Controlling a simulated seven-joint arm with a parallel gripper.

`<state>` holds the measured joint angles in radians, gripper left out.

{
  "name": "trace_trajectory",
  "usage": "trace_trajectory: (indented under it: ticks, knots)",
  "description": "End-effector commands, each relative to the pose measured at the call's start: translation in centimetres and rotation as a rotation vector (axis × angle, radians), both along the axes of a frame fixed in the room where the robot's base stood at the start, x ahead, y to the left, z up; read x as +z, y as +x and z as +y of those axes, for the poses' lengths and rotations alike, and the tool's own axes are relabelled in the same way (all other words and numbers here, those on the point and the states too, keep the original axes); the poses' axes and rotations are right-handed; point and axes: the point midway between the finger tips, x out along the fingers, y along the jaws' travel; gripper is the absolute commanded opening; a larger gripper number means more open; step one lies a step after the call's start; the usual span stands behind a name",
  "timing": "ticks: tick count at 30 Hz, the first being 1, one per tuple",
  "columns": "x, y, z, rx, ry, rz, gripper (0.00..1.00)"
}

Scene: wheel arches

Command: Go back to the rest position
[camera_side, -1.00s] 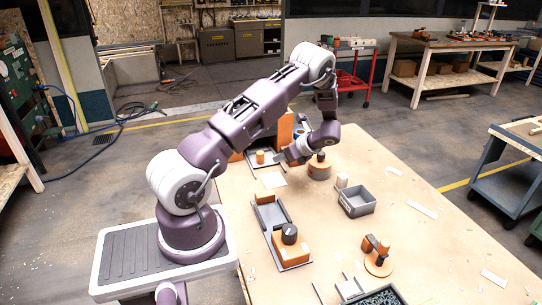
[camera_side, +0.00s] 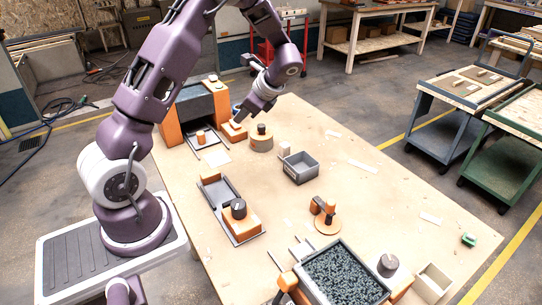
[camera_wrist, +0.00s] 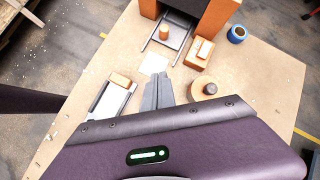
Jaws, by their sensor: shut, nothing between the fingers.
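My gripper (camera_side: 241,110) is shut and empty, in the air above the far part of the table, near the small orange block (camera_side: 234,132) and the round wooden disc with a black knob (camera_side: 261,141). In the wrist view my gripper's grey fingers (camera_wrist: 158,92) lie together and point toward the orange arch (camera_wrist: 217,18). The disc (camera_wrist: 204,91) shows to the right of the fingers, and the orange block (camera_wrist: 203,48) beyond them. No rest mark is visible.
The arch's dark panel (camera_side: 195,107) stands at the table's far left. A grey bin (camera_side: 301,169), a tray with an orange block and black knob (camera_side: 239,222), an orange round stand (camera_side: 327,226) and a granule-filled bin (camera_side: 345,278) stand nearer. The right side of the table is mostly clear.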

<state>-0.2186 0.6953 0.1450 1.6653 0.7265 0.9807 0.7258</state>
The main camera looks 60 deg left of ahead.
Motion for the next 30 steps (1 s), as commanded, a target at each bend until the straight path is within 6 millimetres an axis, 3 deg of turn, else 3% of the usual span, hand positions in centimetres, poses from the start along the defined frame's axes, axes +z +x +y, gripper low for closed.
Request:
trace_trajectory:
  ticks: [1,6,10,12,15,20,30]
  knots:
    - [3.3,-0.5,-2.8,0.056,-0.032,-0.120,0.00]
    - [11.6,-5.1,-12.9,0.294,-0.207,-0.503,0.00]
    - [15.2,-10.6,-19.8,0.463,-0.381,-0.736,0.00]
    - [16.0,-13.5,-22.7,0.544,-0.476,-0.828,0.00]
    - [16.2,-16.7,-25.6,0.637,-0.587,-0.915,0.00]
    - [15.9,-19.0,-27.5,0.712,-0.675,-0.969,0.00]
    - [15.9,-19.1,-27.6,0.720,-0.680,-0.971,0.00]
